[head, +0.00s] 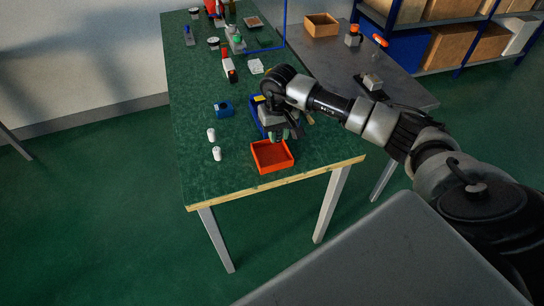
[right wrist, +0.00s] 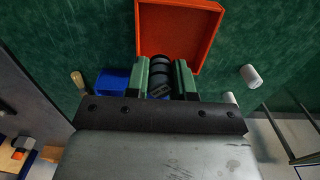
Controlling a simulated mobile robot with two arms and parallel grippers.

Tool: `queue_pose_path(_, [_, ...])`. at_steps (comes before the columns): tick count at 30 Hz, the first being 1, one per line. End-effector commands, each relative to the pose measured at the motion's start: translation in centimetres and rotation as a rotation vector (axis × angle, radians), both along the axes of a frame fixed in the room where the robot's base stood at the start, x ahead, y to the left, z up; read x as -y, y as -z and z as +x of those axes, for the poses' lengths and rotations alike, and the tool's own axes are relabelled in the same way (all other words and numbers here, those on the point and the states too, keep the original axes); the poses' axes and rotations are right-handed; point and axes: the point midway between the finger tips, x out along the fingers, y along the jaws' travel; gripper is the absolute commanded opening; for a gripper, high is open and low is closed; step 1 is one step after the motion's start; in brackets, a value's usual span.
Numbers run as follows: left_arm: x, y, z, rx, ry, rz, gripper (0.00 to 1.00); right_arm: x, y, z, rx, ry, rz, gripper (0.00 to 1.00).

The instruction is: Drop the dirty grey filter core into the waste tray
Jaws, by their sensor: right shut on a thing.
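The orange-red waste tray (head: 274,169) sits near the front edge of the green bench. It also shows in the right wrist view (right wrist: 209,33), just beyond my fingertips. My right gripper (head: 285,136) is above the bench at the tray's back edge. In the right wrist view, its green fingers (right wrist: 160,76) are shut on a dark ribbed cylinder, the grey filter core (right wrist: 160,66). The core's far end overlaps the tray in that view; its height above the tray is hard to tell. My left gripper is not in view.
Two white cylinders (head: 217,153) stand left of the tray. A wooden-handled tool (right wrist: 78,80) shows beside the blue bin. The bench's front left is clear.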

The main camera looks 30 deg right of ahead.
Motion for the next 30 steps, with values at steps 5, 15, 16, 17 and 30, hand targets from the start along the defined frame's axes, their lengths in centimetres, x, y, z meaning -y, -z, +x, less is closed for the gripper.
queue_pose_path(5, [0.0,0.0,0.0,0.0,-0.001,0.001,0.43,0.0,0.0,0.0,0.0,0.0,0.0,0.47])
queue_pose_path(15, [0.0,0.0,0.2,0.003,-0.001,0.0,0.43,0.0,-0.2,0.0,0.0,0.0,0.0,0.54])
queue_pose_path(16, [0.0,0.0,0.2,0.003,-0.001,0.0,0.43,0.0,-0.3,0.0,0.001,0.001,0.0,0.54])
queue_pose_path(17, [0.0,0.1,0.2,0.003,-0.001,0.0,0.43,0.0,-0.5,0.0,0.001,0.001,0.001,0.54])
queue_pose_path(30, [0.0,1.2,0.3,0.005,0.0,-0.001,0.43,0.0,-8.5,0.0,0.003,0.0,0.0,0.54])
